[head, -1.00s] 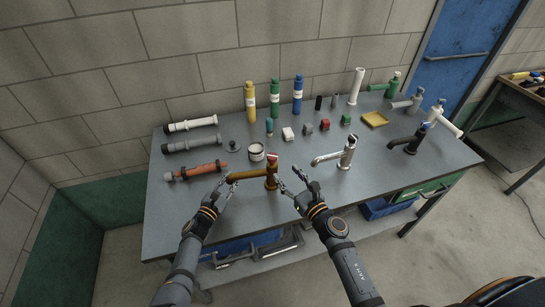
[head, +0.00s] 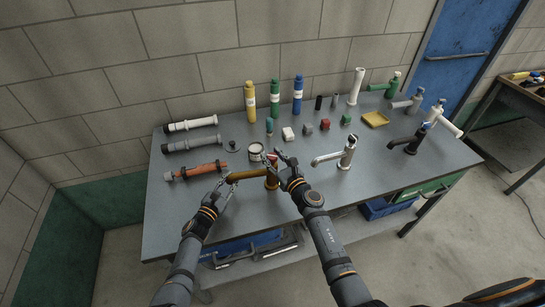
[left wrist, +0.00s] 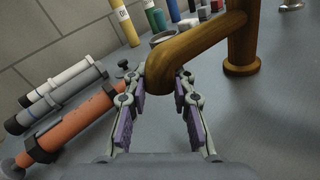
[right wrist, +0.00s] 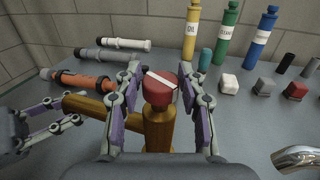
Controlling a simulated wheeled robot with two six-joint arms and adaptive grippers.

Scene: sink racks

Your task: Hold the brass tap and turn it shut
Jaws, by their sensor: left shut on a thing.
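The brass tap (head: 247,174) stands upright on the grey table, its spout pointing left. It also shows in the left wrist view (left wrist: 240,45) and the right wrist view (right wrist: 157,132). Its red handle with a white stripe (right wrist: 160,88) sits on top. My left gripper (head: 226,185) is shut on the spout near its outer end; in the left wrist view the fingers (left wrist: 165,90) lie on both sides of it. My right gripper (head: 277,160) is open, its fingers (right wrist: 168,80) on either side of the red handle with a gap on the right side.
A chrome tap (head: 347,152) stands to the right, a black tap (head: 412,143) beyond it. Several bottles and small blocks stand at the back.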

